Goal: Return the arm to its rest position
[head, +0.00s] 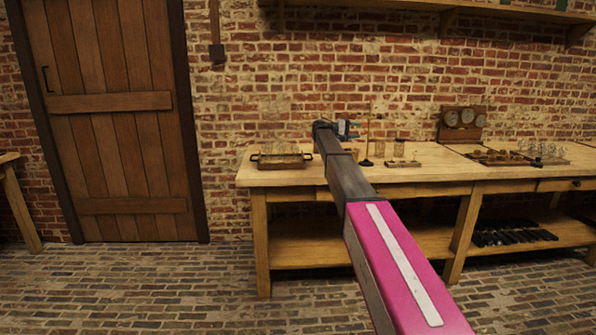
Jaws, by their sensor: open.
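My arm reaches forward from the lower right of the head view, with a pink link nearest and a dark grey link beyond it. My gripper (347,129) is at the far end of the arm, small in the picture, and appears over the left part of the wooden workbench (290,178). I see nothing held in it. The fingers are too small to make out in detail. A tray with glass jars (281,156) sits on the bench to the left of the arm. A jar (399,148) stands to the right of the gripper.
A slim stand (367,140) rises close to the right of my gripper. Gauges on a wooden board (463,122) and a rack with glassware (540,150) are further right. A wooden door (115,110) is at the left. The brick floor (150,285) before the bench is clear.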

